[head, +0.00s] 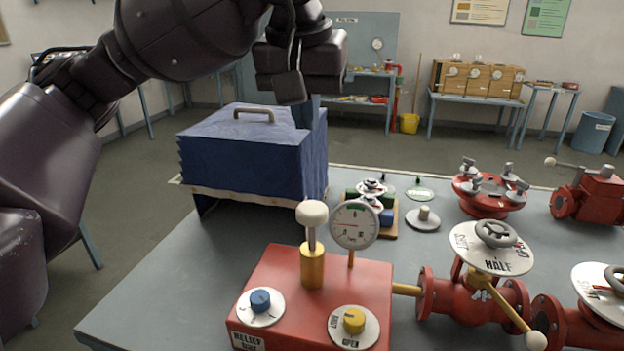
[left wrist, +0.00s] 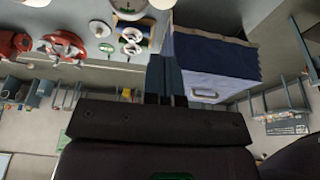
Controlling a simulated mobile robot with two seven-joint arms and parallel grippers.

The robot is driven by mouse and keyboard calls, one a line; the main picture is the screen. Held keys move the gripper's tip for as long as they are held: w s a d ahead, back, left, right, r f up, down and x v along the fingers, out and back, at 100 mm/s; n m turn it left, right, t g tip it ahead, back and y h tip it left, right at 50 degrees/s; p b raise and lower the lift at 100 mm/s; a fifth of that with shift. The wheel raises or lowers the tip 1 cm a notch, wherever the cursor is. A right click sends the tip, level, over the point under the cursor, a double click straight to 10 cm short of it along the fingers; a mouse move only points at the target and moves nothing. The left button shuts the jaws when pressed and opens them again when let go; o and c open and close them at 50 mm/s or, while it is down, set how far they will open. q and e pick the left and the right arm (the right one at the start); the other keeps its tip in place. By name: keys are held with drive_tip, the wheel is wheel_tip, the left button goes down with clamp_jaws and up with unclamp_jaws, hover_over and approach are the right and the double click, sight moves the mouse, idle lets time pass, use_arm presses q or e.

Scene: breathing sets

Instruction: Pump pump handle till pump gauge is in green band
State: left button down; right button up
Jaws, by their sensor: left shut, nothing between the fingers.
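The pump is a red box (head: 270,285) on the table's near side. Its pump handle (head: 312,214) is a white round knob on a thin rod, standing up out of a brass cylinder (head: 312,266). The pump gauge (head: 355,225) is a round white dial just right of the handle. A dial also shows at the top edge of the left wrist view (left wrist: 129,8). My left gripper (head: 308,112) is shut and empty, above and beyond the handle, near the blue box. My right gripper is not in view.
The blue cloth-sided box (head: 250,150) stands at the table's back left. A blue knob (head: 260,300) and a yellow knob (head: 354,320) sit on the pump. A red valve (head: 470,300) with a HALF plate stands right of it, joined by a brass pipe.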

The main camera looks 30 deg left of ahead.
use_arm(q)
approach(313, 206)
drive_tip(key=x, duration=0.5)
drive_tip(key=shift+w+p, duration=0.25)
drive_tip(key=shift+p, duration=0.15)
drive_tip(key=shift+f, duration=0.85)
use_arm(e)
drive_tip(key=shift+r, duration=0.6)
